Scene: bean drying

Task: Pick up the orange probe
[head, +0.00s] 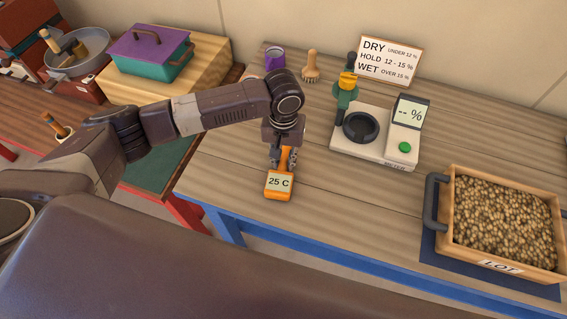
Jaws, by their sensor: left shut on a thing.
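The orange probe (279,186) has a boxy head with a display reading "25 C" and a narrower orange part behind it. It is at the left part of the wooden table, near the front edge. My left gripper (283,160) points down over it and is shut on the narrower part, between its fingers. I cannot tell whether the probe touches the table or is slightly raised. My right gripper is not in view.
A meter (376,138) with a dark cup stands behind and right. A wooden tray of beans (447,229) labelled "LOT" is at right. A purple cup (274,58), a brush (311,67) and a sign (389,61) are at the back. Table space between probe and tray is clear.

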